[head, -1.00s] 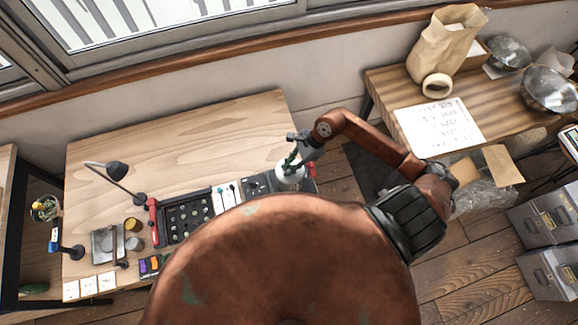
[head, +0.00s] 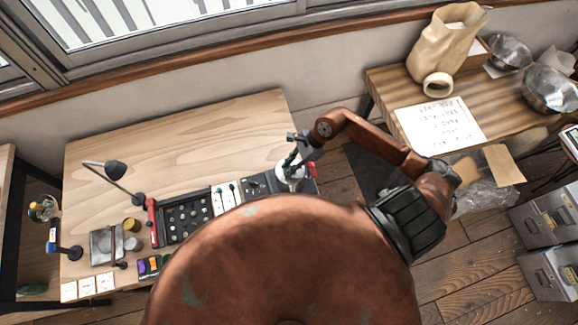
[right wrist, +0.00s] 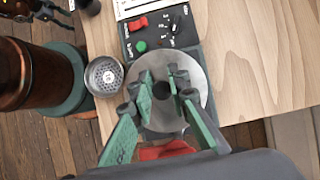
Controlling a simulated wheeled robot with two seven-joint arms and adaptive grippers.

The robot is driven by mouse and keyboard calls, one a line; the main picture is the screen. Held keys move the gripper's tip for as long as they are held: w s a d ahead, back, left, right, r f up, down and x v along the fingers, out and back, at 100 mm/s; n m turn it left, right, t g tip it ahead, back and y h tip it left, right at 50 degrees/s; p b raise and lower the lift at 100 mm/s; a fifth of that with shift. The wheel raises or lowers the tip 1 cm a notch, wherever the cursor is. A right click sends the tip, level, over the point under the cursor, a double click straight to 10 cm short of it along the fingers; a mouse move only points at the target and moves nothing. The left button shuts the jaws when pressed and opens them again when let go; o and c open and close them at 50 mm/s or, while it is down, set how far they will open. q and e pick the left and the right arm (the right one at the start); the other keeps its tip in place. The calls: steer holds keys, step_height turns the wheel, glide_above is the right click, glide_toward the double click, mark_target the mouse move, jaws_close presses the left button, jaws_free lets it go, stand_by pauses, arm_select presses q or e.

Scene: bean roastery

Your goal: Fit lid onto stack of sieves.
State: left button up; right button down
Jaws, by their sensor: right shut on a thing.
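The lid (right wrist: 192,68) is a round silver disc with a dark knob, seen from above in the right wrist view. My right gripper (right wrist: 162,88) has its green fingers shut on the lid's knob. In the head view my right gripper (head: 294,162) points down over the pale lid (head: 291,184) at the table's right end. What lies under the lid is hidden, so I cannot tell whether it touches a stack. A metal cup with a perforated floor, like a sieve (right wrist: 104,77), stands left of the lid. A dark, green-tipped part, probably my left gripper (right wrist: 45,10), is cut off at the top left.
A control panel (right wrist: 158,32) with a red switch and green button adjoins the lid. The table's back is clear.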

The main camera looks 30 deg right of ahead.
steer(key=shift+f, duration=0.3)
steer(key=c, duration=2.1)
jaws_free()
steer(key=shift+p+v, duration=1.6)
steer(key=shift+v, duration=3.95)
steer(key=shift+f, duration=0.1)
steer(key=shift+s, duration=0.15)
